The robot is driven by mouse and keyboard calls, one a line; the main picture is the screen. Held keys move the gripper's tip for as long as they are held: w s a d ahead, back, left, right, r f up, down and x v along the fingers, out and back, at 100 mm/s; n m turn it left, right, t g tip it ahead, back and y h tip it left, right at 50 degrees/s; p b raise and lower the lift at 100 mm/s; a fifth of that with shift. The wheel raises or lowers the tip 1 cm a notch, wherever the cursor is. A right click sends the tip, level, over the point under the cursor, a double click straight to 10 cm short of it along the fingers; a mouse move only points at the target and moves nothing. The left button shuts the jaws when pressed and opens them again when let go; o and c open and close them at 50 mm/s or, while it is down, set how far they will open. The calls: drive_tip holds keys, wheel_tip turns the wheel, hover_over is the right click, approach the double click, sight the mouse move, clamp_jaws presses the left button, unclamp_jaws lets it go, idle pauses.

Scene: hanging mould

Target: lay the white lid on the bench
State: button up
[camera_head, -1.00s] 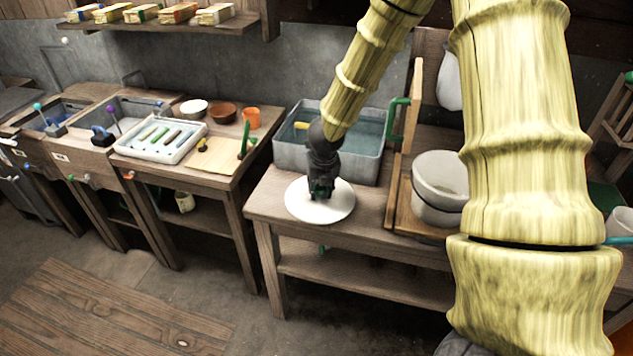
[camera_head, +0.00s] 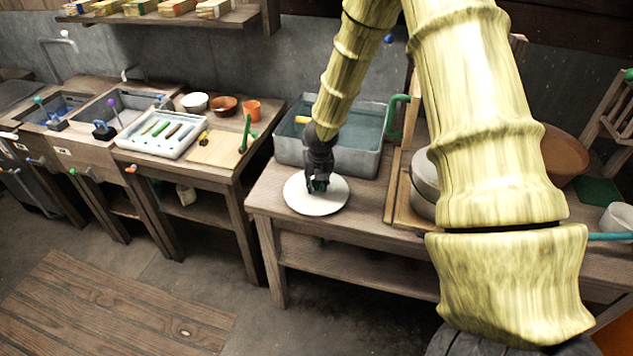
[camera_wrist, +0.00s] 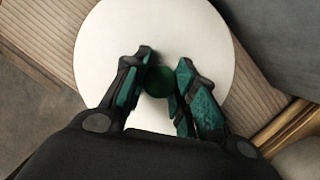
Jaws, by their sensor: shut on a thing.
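The white lid (camera_head: 331,204) is a flat round disc with a dark green knob (camera_wrist: 160,81) at its middle. In the head view it is level, at the front left of the bench (camera_head: 272,198), in front of the grey water tub. I cannot tell whether it touches the bench top or hovers just over it. My gripper (camera_head: 318,186) points down over the lid's middle. In the wrist view my gripper (camera_wrist: 161,78) has its two fingers on either side of the knob, shut on it. The knob is mostly hidden in the head view.
The grey tub (camera_head: 357,159) of water stands right behind the lid. A wooden board (camera_head: 394,205) lies to the right, with a pale bucket (camera_head: 423,187) partly behind my arm. A side table with a white tray (camera_head: 158,145) stands to the left, across a gap.

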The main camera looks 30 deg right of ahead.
sight(319, 197)
drive_tip(key=shift+f, duration=0.25)
drive_tip(key=o, duration=1)
drive_tip(key=shift+o, duration=0.2)
drive_tip(key=shift+r, duration=0.2)
drive_tip(key=v, duration=1.2)
